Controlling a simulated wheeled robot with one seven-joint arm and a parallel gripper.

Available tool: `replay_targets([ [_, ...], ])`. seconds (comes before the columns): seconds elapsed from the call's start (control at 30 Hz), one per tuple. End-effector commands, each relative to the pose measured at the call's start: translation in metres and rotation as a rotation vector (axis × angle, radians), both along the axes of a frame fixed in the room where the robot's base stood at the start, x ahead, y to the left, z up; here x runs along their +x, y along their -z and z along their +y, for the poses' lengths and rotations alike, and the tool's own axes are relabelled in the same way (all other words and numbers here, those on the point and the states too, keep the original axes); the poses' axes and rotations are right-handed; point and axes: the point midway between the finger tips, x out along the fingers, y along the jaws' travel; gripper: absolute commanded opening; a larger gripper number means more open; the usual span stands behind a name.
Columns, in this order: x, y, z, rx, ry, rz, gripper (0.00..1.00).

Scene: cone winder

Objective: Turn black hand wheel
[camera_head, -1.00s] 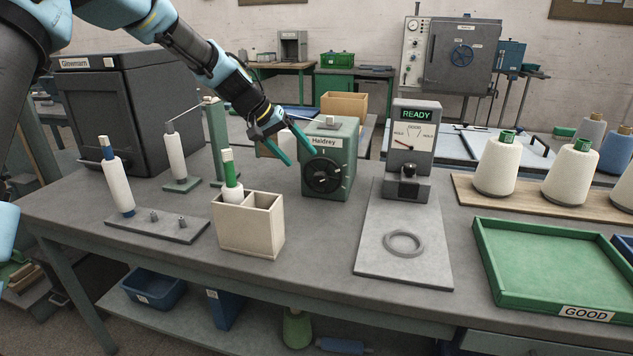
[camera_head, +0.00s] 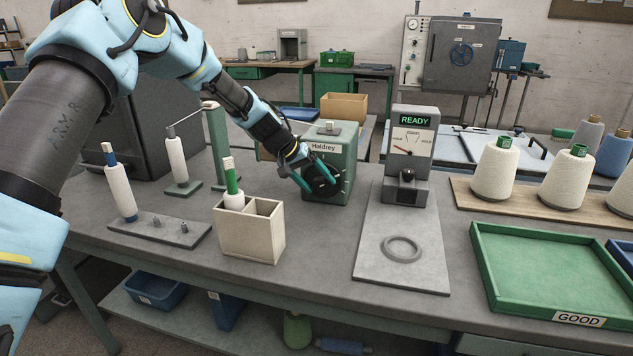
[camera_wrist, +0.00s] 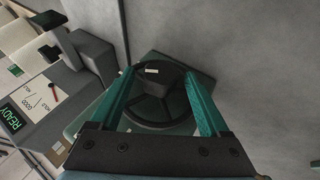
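The black hand wheel (camera_head: 326,182) is on the front face of the green Haldrey box (camera_head: 328,152) on the table. My gripper (camera_head: 314,184) is at the wheel and partly covers it. In the wrist view, the wheel (camera_wrist: 158,106) shows its rim and spokes between the two teal fingers of my gripper (camera_wrist: 160,80). The fingers are wide apart, one on each side of the wheel. I cannot tell whether they touch its rim.
A cream divided box (camera_head: 250,232) holding a green-and-white spool stands left of the wheel. A READY gauge stand (camera_head: 410,150) stands close on the right. A green GOOD tray (camera_head: 540,275) lies farther right. Table room in front of the green box is clear.

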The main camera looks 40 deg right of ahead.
Motion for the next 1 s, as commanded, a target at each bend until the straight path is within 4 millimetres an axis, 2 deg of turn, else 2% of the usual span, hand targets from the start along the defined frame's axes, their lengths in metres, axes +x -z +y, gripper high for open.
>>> replay_targets([
  [0.07,0.0000,0.0000,0.0001,0.000,0.000,0.000,0.70],
  [0.67,0.0002,-0.0002,0.0004,0.000,0.000,0.000,0.02],
  [0.7,0.0002,-0.0002,0.0004,0.000,0.000,0.000,0.00],
  [1.0,0.0020,0.0030,0.0012,-0.014,-0.003,0.023,0.00],
])
